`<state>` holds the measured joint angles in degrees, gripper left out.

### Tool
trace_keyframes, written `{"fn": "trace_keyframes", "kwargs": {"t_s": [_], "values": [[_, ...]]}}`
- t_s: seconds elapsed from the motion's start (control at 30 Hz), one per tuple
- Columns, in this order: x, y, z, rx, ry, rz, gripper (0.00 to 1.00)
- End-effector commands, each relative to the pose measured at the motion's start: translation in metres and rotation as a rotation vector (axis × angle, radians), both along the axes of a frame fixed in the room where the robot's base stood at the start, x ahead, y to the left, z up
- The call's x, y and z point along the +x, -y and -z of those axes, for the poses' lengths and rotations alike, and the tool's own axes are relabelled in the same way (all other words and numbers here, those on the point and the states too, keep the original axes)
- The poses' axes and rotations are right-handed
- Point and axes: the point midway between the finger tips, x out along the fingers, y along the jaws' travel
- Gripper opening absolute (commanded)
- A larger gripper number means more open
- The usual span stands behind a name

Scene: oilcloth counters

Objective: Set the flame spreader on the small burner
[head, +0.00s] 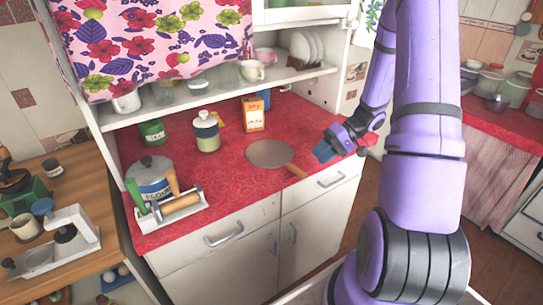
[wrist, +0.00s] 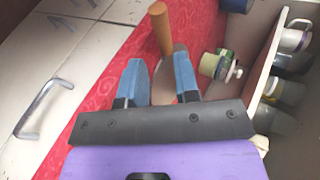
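The flame spreader is a flat grey-brown round plate (head: 271,153) with a wooden handle (head: 297,170), lying on the red oilcloth counter. The handle points toward the counter's front edge. My gripper (head: 324,152) is above the counter's right part, to the right of the spreader. In the wrist view its blue fingers (wrist: 161,82) are apart with nothing held between them. There the spreader's handle (wrist: 161,30) shows beyond the fingertips, and the plate (wrist: 160,90) is partly hidden behind the fingers. I cannot make out the small burner in either view.
A flour canister (head: 150,182) and a rolling-pin rack (head: 178,207) stand at the counter's left. A lidded jar (head: 206,134), a green tin (head: 152,132) and an orange box (head: 253,115) stand at the back under the shelf (head: 215,98). Another red counter (head: 500,125) with pots lies at right.

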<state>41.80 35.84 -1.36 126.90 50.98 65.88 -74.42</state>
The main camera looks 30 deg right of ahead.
Motion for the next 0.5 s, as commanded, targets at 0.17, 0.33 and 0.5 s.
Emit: {"fn": "trace_keyframes", "kwargs": {"t_s": [0.17, 0.33, 0.5], "values": [[0.004, -0.020, 0.013, 0.001, -0.001, -0.002, 0.29], [0.005, -0.028, 0.019, 0.000, -0.002, -0.001, 0.29], [0.010, -0.045, 0.029, 0.002, -0.003, -0.003, 0.29]]}}
